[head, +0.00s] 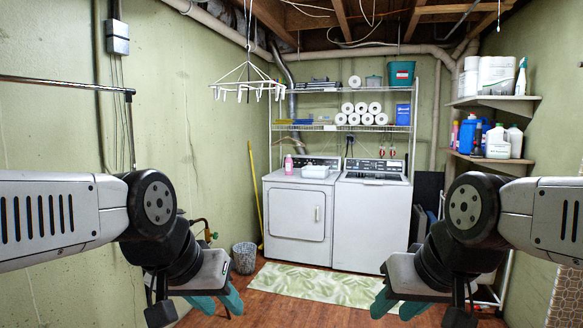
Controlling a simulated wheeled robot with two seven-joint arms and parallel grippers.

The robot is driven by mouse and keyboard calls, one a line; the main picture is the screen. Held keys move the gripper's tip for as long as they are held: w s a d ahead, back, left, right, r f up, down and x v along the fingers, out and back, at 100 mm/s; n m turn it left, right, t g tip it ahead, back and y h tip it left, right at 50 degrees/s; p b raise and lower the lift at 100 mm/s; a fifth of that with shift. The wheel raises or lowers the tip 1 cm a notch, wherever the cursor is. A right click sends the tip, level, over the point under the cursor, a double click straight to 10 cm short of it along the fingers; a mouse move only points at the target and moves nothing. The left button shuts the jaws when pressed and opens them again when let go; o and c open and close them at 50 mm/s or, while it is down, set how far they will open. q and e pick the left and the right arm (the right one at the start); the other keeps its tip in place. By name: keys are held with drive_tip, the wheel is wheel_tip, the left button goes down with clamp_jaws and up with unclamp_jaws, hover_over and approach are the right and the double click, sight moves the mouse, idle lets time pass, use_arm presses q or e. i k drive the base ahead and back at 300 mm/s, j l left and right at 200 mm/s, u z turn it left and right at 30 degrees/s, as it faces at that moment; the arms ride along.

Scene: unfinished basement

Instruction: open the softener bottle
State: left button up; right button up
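A small pink bottle (288,164) stands upright on the left part of the dryer top (301,179), far ahead of me; I take it for the softener bottle, but its label is too small to read. Its cap cannot be made out clearly. My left gripper (217,303) hangs low at the left, empty, with its teal fingers apart. My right gripper (398,305) hangs low at the right, empty, with its teal fingers apart. Both are well short of the bottle and touch nothing.
A white tub (315,171) sits right of the bottle, and a washer (371,222) stands beside the dryer. A wire bin (244,258) stands left, a green mat (315,284) lies in front. Jugs (498,142) fill the right wall shelf. A hanging rack (247,83) is overhead.

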sight(289, 162)
drive_tip(key=i, duration=4.15)
drive_tip(key=i+l+u, duration=0.1)
drive_tip(key=i, duration=0.4)
drive_tip(key=i+l+u, duration=0.1)
drive_tip(key=i, duration=0.35)
drive_tip(key=i+l+u, duration=0.15)
drive_tip(key=i, duration=0.35)
drive_tip(key=i+l+u, duration=0.1)
drive_tip(key=i, duration=0.35)
drive_tip(key=i+l+u, duration=0.1)
drive_tip(key=i+l, duration=0.25)
drive_tip(key=i+l+u, duration=0.1)
drive_tip(key=i+l, duration=0.2)
drive_tip(key=i, duration=0.25)
